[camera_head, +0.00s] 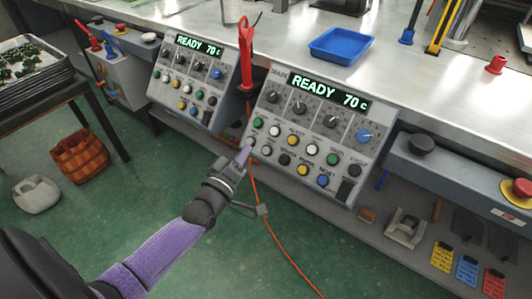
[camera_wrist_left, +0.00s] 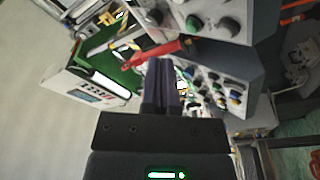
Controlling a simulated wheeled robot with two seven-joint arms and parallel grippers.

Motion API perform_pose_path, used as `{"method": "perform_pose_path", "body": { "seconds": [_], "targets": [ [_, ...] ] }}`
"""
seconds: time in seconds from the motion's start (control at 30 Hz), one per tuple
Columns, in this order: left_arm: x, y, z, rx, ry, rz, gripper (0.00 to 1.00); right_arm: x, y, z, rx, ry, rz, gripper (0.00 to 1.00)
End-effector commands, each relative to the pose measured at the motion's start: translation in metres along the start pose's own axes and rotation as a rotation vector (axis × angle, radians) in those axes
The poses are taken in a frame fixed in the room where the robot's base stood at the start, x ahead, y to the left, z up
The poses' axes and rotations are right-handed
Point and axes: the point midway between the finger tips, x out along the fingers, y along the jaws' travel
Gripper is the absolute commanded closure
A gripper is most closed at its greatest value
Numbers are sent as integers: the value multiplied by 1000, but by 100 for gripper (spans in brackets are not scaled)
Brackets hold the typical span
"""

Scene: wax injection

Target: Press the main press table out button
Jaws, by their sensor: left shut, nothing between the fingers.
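The main control panel (camera_head: 316,117) is a grey sloped box with a lit "READY 70 c" display, knobs and two rows of coloured buttons. My left gripper (camera_head: 244,154) is shut and empty, with its purple fingertips at the panel's lower left corner. The tips sit right by a pale button (camera_head: 251,142) at the left end of the lower row; I cannot tell whether they touch it. My right gripper is out of view.
A second similar panel (camera_head: 191,82) stands to the left. A red-handled tool (camera_head: 245,58) hangs between the panels, and an orange cable (camera_head: 262,200) runs down near my left wrist. A blue tray (camera_head: 341,46) lies on the metal bench.

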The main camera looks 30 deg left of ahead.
Motion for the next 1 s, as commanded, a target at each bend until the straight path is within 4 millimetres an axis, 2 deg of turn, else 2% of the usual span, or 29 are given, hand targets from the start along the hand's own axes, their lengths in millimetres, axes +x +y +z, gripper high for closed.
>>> {"method": "perform_pose_path", "body": {
  "seconds": [0.03,0.1,0.4,0.6,1.0],
  "targets": [
    [4,-11,9,0,-2,-3,100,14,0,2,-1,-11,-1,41],
    [12,-17,15,1,-2,-3,100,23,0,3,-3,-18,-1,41],
    [39,-34,33,0,-1,-2,100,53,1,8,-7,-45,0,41],
    [46,-36,36,1,-1,-2,100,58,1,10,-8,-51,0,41],
    [47,-35,35,1,-1,-1,100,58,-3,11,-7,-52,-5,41]
  ]
}}
